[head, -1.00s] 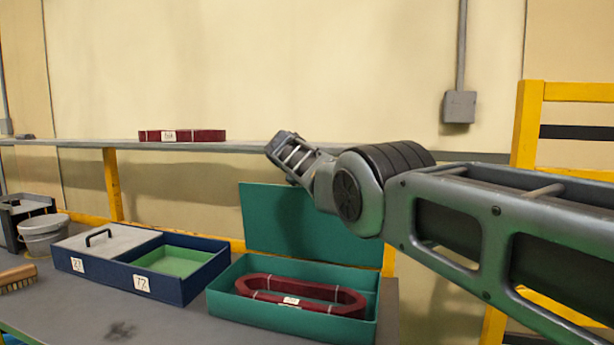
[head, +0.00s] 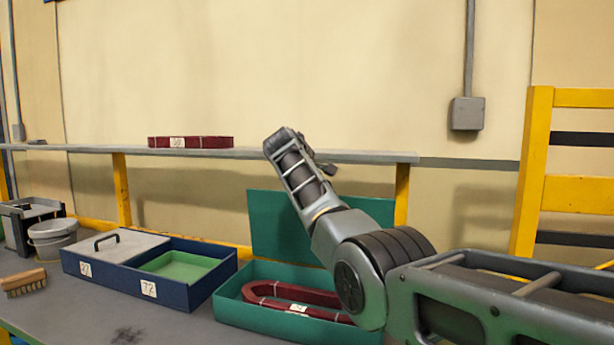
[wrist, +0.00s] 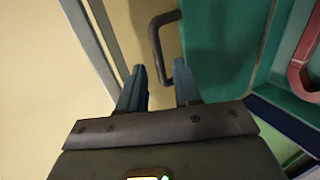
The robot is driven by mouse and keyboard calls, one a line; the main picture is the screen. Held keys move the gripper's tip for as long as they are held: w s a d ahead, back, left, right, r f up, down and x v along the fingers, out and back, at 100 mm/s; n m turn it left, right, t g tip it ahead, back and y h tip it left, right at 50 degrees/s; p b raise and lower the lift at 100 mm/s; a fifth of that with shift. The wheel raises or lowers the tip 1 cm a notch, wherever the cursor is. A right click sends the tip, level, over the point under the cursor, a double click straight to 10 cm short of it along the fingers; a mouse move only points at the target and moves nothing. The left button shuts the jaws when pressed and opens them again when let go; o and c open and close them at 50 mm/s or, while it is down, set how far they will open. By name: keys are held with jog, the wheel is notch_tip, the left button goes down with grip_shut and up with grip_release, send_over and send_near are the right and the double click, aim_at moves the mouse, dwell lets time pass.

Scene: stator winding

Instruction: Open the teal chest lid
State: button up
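The teal chest (head: 250,312) stands on the bench with its teal lid (head: 272,222) raised upright at the back. A dark red coil with white ties (head: 318,294) lies inside the chest. In the wrist view the lid (wrist: 222,45) shows with a dark handle (wrist: 157,45) at its edge. In the head view my arm covers the right part of the chest and lid, and the fingers cannot be made out.
A blue box (head: 190,296) with a grey handled cover and a green compartment stands left of the chest. A brush (head: 24,282) and bucket (head: 52,238) are farther left. A shelf (head: 350,155) runs behind, bearing another red coil (head: 190,142).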

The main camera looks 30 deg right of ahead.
jog(key=shift+v, duration=1.25)
jog(key=shift+a, duration=0.1)
